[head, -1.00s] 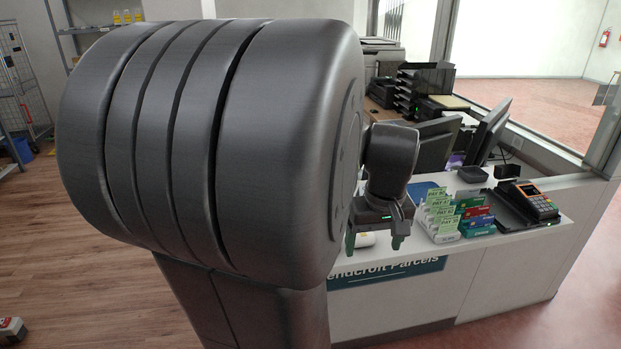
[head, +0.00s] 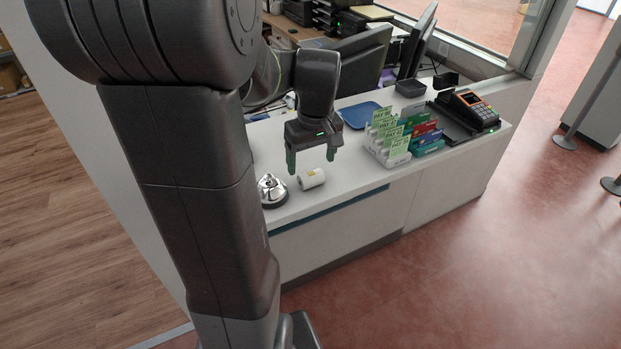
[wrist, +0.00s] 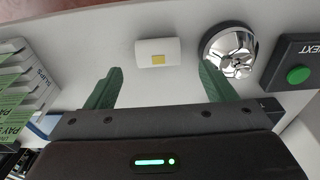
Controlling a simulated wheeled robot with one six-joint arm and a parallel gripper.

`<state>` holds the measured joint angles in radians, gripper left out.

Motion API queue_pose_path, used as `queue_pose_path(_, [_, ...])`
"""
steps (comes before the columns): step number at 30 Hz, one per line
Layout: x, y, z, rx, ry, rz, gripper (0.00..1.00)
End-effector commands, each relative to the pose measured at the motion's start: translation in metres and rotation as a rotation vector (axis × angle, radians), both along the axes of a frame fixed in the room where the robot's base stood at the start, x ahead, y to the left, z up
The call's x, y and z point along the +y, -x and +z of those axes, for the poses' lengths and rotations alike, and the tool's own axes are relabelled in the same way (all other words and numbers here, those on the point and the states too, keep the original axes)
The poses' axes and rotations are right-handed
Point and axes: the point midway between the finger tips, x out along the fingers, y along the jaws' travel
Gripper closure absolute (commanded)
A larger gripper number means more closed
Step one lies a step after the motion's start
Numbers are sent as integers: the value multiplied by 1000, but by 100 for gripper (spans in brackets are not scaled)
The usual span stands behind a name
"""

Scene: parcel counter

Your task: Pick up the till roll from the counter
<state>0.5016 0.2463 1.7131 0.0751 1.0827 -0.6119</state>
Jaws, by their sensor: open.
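The till roll (head: 311,179) is a small white cylinder with a yellow patch, lying on its side on the white counter (head: 345,190). In the wrist view the till roll (wrist: 158,53) lies beyond the fingertips, between their lines and clear of both. My gripper (head: 312,167) is open and empty, with green fingers pointing down above the counter, just behind the roll in the head view. The gripper also shows in the wrist view (wrist: 160,80). Nothing hides the roll.
A chrome bell (head: 270,190) stands close left of the roll. A card rack (head: 388,142) and a card terminal (head: 468,108) stand to the right. A blue tray (head: 359,115) lies behind. A green-button box (wrist: 298,75) sits beside the bell in the wrist view.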

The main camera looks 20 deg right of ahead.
Motion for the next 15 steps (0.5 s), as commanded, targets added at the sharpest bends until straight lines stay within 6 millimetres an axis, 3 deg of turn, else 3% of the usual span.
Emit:
queue_pose_path(5, [0, -1, -12, 2, -1, 0, 23])
queue_pose_path(15, [-1, -6, -55, 2, -1, 0, 23])
